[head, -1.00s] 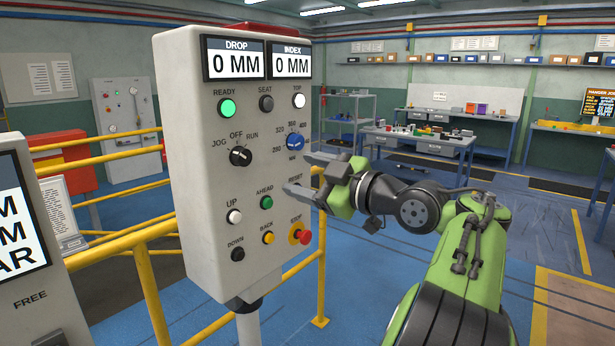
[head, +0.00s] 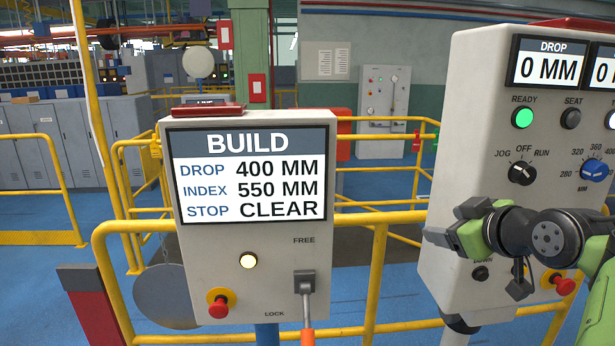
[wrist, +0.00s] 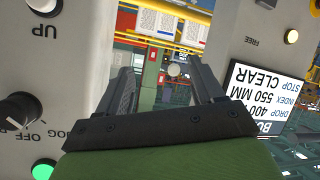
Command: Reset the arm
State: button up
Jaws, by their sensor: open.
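My gripper (head: 447,222) is at the right of the head view, in front of the left edge of the drop control panel (head: 450,130), with its fingers pointing left. In the wrist view my gripper (wrist: 163,82) has its two fingers apart, with nothing between them. My arm covers part of the panel's lower buttons. The panel has a lit green READY lamp (head: 522,118), a black JOG/OFF/RUN knob (head: 522,172) and a blue mm knob (head: 594,170). Its DROP display (head: 548,68) reads 0 MM.
A build panel (head: 245,240) stands left of my gripper, reading DROP 400 MM, INDEX 550 MM, STOP CLEAR. It has a lit lamp (head: 248,261), a red stop button (head: 219,307) and a lever (head: 306,290). Yellow railings (head: 375,280) run between and behind the panels.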

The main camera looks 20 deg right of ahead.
jog(key=s+a+f+m+g+y+p, duration=0.1)
jog(key=s+a+f+g, duration=0.15)
jog(key=a, duration=0.75)
jog(key=s+a+f+g+p, duration=0.15)
jog(key=a+f, duration=0.25)
jog(key=a, duration=0.6)
jog(key=s+a+f+m+g, duration=0.1)
jog(key=s+a+f, duration=0.1)
jog(key=s, duration=0.5)
jog(key=s+a+f+m+g+p, duration=0.1)
jog(key=s+a+f+g, duration=0.1)
jog(key=s+f, duration=0.3)
jog(key=s, duration=0.2)
jog(key=shift+s+m, duration=0.3)
jog(key=shift+s, duration=0.1)
